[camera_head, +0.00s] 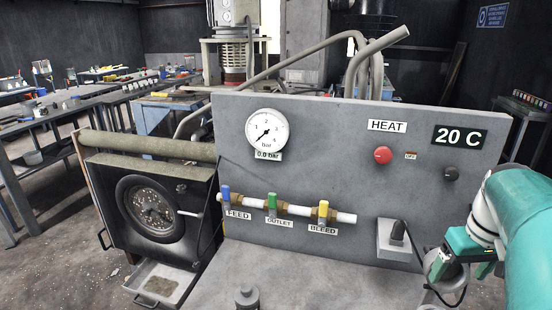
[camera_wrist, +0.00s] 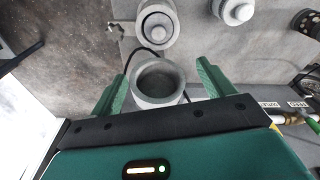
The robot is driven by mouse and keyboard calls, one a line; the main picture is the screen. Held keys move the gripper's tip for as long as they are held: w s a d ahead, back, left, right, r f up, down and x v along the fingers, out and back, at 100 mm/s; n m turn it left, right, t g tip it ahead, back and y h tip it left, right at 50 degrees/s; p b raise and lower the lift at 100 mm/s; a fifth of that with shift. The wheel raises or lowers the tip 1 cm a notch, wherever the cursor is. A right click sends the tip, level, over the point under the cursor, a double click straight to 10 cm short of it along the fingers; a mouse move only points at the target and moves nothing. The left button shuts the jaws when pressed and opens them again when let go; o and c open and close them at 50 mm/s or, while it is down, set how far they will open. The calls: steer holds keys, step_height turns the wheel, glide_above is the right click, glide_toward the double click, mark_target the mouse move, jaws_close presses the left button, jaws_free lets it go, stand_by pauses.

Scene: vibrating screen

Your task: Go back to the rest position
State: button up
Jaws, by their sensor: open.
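My gripper (camera_wrist: 160,72) has two green fingers spread apart, with nothing held between them. In the wrist view a round grey cup (camera_wrist: 140,97) with a dark hollow shows between the fingers in the picture; I cannot tell how far below them it is. In the head view my teal arm comes in at the right edge, and my gripper (camera_head: 447,266) is low, beside the panel's right side. The fingers are hard to make out there. No marker for the rest position shows.
The grey panel (camera_head: 330,120) carries a pressure gauge (camera_head: 267,130), a red knob (camera_head: 382,155) and FEED, OUTLET and BLEED valves (camera_head: 272,203). A grey block (camera_head: 397,240) with a black cable stands close to my gripper. An open drawer (camera_head: 160,285) sits at lower left.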

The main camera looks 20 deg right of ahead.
steer(key=w+a+n+t, duration=0.1)
steer(key=a+t, duration=0.1)
steer(key=a, duration=1.3)
steer(key=w+a+f+n+t, duration=0.1)
steer(key=a+n+t, duration=0.1)
steer(key=a, duration=1.3)
steer(key=shift+f, duration=0.2)
